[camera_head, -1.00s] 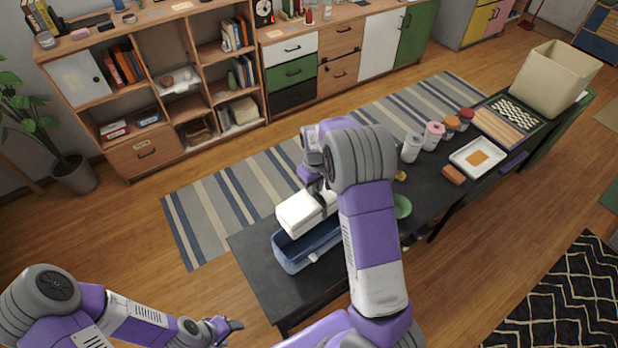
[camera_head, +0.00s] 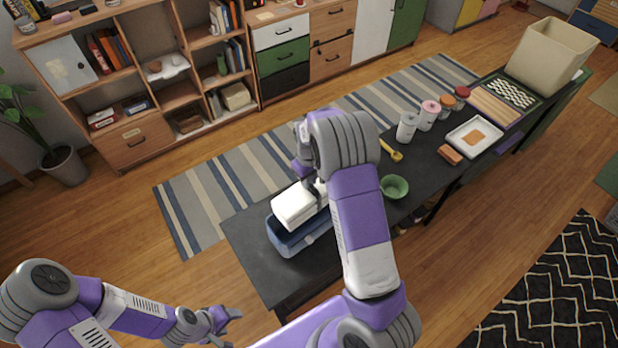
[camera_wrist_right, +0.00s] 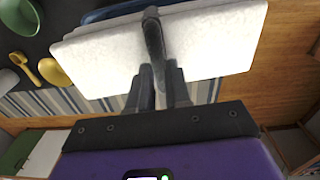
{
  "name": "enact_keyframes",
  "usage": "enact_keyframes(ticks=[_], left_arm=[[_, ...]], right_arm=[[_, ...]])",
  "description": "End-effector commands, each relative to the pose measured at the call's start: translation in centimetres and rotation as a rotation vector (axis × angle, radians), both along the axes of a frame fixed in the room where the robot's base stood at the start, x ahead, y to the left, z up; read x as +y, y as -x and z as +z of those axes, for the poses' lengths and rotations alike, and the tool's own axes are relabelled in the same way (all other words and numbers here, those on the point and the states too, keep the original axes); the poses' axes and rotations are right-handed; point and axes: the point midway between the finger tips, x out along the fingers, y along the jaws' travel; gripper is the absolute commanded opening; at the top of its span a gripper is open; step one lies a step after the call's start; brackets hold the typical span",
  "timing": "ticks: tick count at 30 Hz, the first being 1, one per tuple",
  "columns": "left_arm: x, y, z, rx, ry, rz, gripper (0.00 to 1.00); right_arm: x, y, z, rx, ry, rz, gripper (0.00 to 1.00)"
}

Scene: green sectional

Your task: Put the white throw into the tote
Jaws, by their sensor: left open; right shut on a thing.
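The white throw (camera_head: 294,206) is a folded block in my right gripper (camera_head: 312,186), which is shut on it. In the right wrist view the throw (camera_wrist_right: 110,62) spans the top of the picture, with the right gripper's fingers (camera_wrist_right: 160,85) on it. The blue tote (camera_head: 288,243) stands on the dark table, directly below the throw. The throw covers much of the tote's opening; I cannot tell how far inside it is. A strip of the tote (camera_wrist_right: 115,10) shows behind the throw. My left gripper (camera_head: 232,320) is open and empty, away from the table at lower left.
On the dark table (camera_head: 262,272) are a green bowl (camera_head: 394,187), a yellow scoop (camera_head: 391,150), several lidded jars (camera_head: 407,127), a white tray (camera_head: 474,137) and a brown block (camera_head: 450,155). A large beige bin (camera_head: 550,55) stands at the far end.

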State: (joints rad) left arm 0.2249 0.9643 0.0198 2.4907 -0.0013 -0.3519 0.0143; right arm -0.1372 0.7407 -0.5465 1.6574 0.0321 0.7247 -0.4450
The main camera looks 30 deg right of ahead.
Motion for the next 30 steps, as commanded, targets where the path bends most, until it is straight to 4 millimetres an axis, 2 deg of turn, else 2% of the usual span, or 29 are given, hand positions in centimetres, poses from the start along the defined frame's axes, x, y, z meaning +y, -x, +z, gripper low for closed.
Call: enact_keyframes(ticks=[30], left_arm=[[0.0, 0.0, -6.4, 0.0, 0.0, 0.0, 0.58]], right_arm=[[0.0, 0.0, -8.3, -0.001, 0.0, -0.001, 0.0]])
